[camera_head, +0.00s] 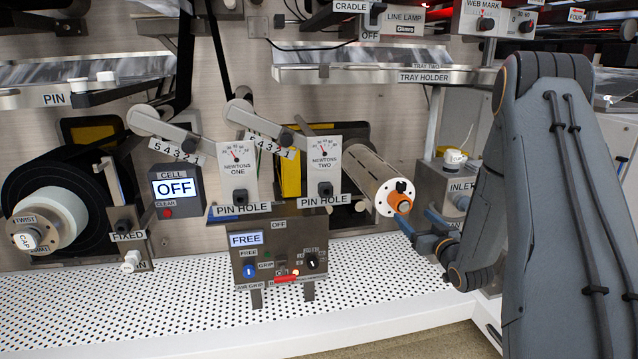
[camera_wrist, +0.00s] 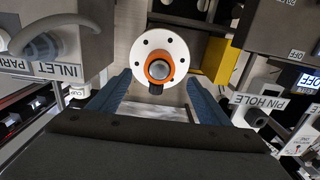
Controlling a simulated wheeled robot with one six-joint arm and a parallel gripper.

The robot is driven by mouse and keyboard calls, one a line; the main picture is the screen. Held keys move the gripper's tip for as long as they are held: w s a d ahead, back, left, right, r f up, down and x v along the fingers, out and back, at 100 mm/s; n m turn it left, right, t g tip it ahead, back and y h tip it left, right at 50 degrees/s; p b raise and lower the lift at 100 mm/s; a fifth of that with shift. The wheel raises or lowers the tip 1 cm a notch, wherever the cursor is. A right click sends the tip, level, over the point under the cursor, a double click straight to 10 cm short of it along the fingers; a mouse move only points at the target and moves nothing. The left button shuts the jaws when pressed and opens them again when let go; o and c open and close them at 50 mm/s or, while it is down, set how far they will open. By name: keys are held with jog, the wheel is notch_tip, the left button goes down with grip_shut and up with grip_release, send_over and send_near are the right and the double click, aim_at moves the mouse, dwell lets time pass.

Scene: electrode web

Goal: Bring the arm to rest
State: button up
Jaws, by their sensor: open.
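My gripper (camera_head: 410,229) is at the right of the machine in the head view, with its blue fingers beside the orange knob (camera_head: 399,203) on the end of the metal roller (camera_head: 370,178). In the wrist view my gripper (camera_wrist: 158,92) is open, with the two blue fingers wide apart. The white end disc with its orange ring (camera_wrist: 160,69) shows just beyond and between the fingers. Nothing is held. I cannot tell whether a finger touches the knob.
The inlet box (camera_head: 447,185) stands close to the right of my gripper. The control box marked FREE (camera_head: 279,253) is at lower left, on a white perforated deck (camera_head: 120,310). The tray holder (camera_head: 390,76) juts out above. Floor shows at the front.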

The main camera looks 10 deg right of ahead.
jog(key=s+a+r+g, duration=0.2)
jog(key=a+g, duration=0.1)
jog(key=a, duration=0.3)
jog(key=s+a+r+n+g, duration=0.1)
jog(key=s+a+r+g, duration=0.15)
jog(key=a, duration=0.45)
jog(key=s+a+r+g, duration=0.1)
jog(key=s+a+g, duration=0.15)
jog(key=a, duration=0.35)
jog(key=s+a+r+g, duration=0.1)
jog(key=s+a+g, duration=0.2)
jog(key=s+a, duration=0.35)
jog(key=s+a+r+g, duration=0.1)
jog(key=s+a+g, duration=0.15)
jog(key=s, duration=0.65)
jog(key=s+a+r+n+g+p, duration=0.1)
jog(key=s+a+r+g, duration=0.15)
jog(key=s, duration=0.75)
jog(key=s+a+r+n+g, duration=0.1)
jog(key=s+a+g, duration=0.15)
jog(key=s, duration=0.65)
jog(key=d+r+m+p, duration=0.3)
jog(key=d+r+p, duration=0.6)
jog(key=p, duration=0.9)
jog(key=shift+r+h+p, duration=0.3)
jog(key=shift+r+p, duration=0.05)
jog(key=shift+r, duration=0.2)
jog(key=shift+d+m+t, duration=0.15)
jog(key=shift+m+t, duration=0.1)
jog(key=shift+m, duration=0.05)
